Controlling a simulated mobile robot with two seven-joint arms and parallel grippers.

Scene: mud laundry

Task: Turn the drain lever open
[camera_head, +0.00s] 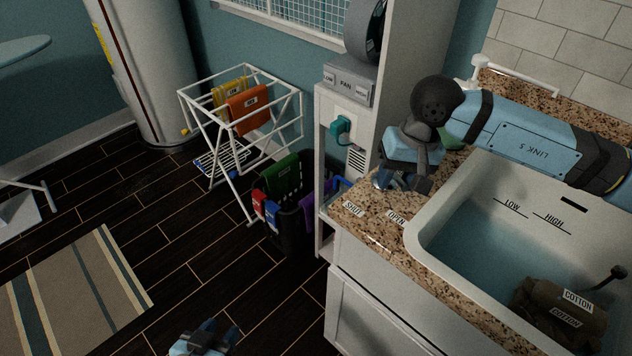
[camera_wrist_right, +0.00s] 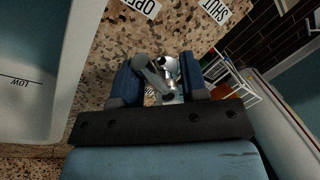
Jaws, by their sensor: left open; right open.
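The drain lever (camera_wrist_right: 168,68) is a small shiny metal piece on the speckled counter (camera_wrist_right: 120,50), between the fingers of my right gripper (camera_wrist_right: 160,80) in the right wrist view. The fingers are apart, one on each side of it; contact cannot be told. In the head view my right gripper (camera_head: 398,180) is low over the counter corner and mostly hides the lever. Labels SHUT (camera_head: 353,208) and OPEN (camera_head: 397,216) lie on the counter in front of it. My left gripper (camera_head: 208,338) is open and empty, above the floor at the bottom edge.
The sink (camera_head: 425,222) holds water and a brown COTTON bundle (camera_head: 555,312). A drying rack (camera_head: 240,120) and dark basket (camera_head: 285,215) stand beyond.

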